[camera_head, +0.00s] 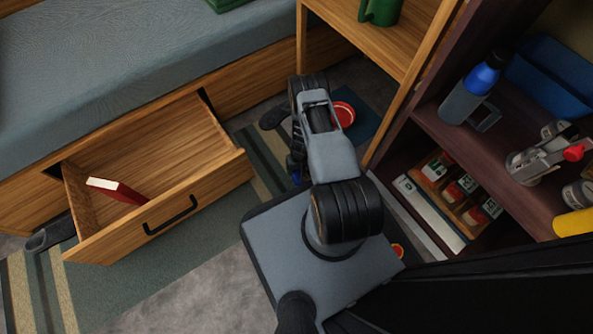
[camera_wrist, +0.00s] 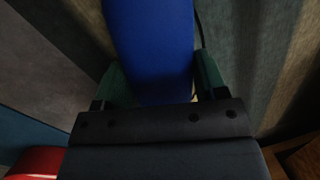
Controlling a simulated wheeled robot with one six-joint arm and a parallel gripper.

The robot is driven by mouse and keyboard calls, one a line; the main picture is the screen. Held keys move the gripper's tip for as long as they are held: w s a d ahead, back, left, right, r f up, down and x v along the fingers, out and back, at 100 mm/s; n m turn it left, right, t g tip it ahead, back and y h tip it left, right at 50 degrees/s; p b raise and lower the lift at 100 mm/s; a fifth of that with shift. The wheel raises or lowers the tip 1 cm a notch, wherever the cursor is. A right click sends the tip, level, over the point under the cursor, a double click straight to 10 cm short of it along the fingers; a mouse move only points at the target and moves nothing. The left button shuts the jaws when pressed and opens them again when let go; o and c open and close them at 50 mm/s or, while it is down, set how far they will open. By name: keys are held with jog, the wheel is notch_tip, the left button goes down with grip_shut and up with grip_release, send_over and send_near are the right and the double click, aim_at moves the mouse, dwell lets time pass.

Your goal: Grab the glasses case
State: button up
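A smooth blue object, seemingly the glasses case (camera_wrist: 150,45), fills the upper middle of the wrist view and runs out of the top edge. My gripper (camera_wrist: 163,80) has its two dark green fingertips on either side of the case, very close to it. A thin light sliver shows near the right fingertip. I cannot tell whether both fingers press on it. In the head view a small bit of blue (camera_head: 296,177) shows low beside my arm; my arm hides most of the gripper there.
An open wooden drawer (camera_head: 200,150) with a red book (camera_head: 117,190) stands out at the left. A dark shelf unit (camera_head: 440,125) with a bottle (camera_head: 470,92) stands at the right. A red round dish (camera_head: 343,113) lies behind my arm. Striped rug and grey carpet lie below.

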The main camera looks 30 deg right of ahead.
jog(key=c, duration=0.4)
jog(key=shift+r, duration=0.1)
